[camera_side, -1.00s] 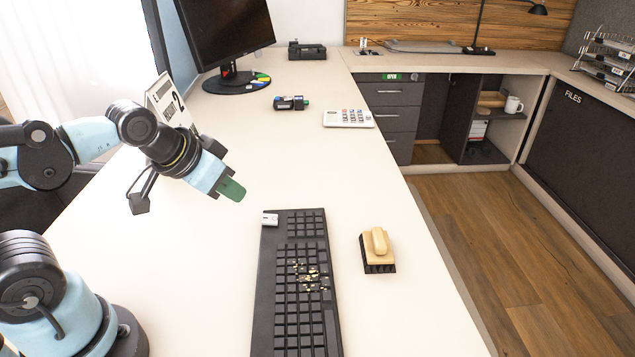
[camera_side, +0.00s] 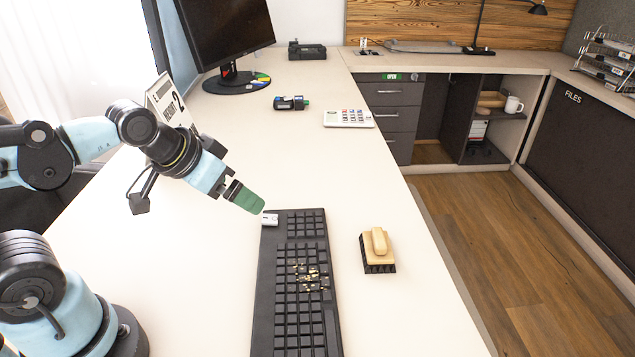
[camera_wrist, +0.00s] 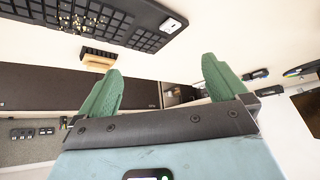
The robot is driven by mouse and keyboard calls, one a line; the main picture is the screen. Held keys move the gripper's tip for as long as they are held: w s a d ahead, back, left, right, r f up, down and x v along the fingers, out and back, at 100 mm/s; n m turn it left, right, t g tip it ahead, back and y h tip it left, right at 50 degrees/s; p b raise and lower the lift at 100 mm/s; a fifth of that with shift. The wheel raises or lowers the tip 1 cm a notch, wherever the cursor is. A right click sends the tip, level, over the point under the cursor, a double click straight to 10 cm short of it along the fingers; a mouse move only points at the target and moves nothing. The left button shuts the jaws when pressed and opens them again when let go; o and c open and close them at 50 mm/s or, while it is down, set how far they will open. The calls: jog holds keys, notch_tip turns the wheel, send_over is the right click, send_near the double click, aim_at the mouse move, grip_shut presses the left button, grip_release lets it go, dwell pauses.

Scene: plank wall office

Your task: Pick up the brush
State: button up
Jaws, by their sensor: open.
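The brush (camera_side: 378,248) has a pale wooden back with a raised handle and dark bristles. It rests bristles down on the desk, just right of the keyboard, in the side view. In the wrist view the brush (camera_wrist: 97,59) shows near the left fingertip, farther off. My gripper (camera_side: 250,199) has green fingers and hangs above the desk, left of and beyond the brush, near the far end of the keyboard. In the wrist view my gripper (camera_wrist: 160,80) is open with nothing between its fingers.
A black keyboard (camera_side: 292,325) with crumbs on its keys lies between my arm and the brush. A small white object (camera_side: 270,219) sits at its far corner. A calculator (camera_side: 348,119), a small dark device (camera_side: 290,103) and a monitor (camera_side: 228,35) stand farther back. The desk edge lies right of the brush.

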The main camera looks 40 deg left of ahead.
jog(key=w+d+r+m+g+h, duration=0.2)
jog(key=w+d+m, duration=0.3)
jog(key=w+d, duration=0.25)
jog(key=m+g+h, duration=0.1)
jog(key=m+g, duration=0.1)
jog(key=m, duration=0.3)
send_near(378, 237)
jog(key=x, duration=0.5)
jog(key=shift+w+d+r, duration=0.1)
jog(key=shift+w+d, duration=0.1)
jog(key=shift+w, duration=0.05)
jog(key=shift+a+x, duration=0.1)
jog(key=shift+x, duration=1.3)
jog(key=shift+a+x, duration=0.15)
jog(key=shift+x, duration=1.25)
jog(key=shift+s, duration=0.2)
jog(key=shift+c, duration=0.3)
jog(key=c, duration=0.8)
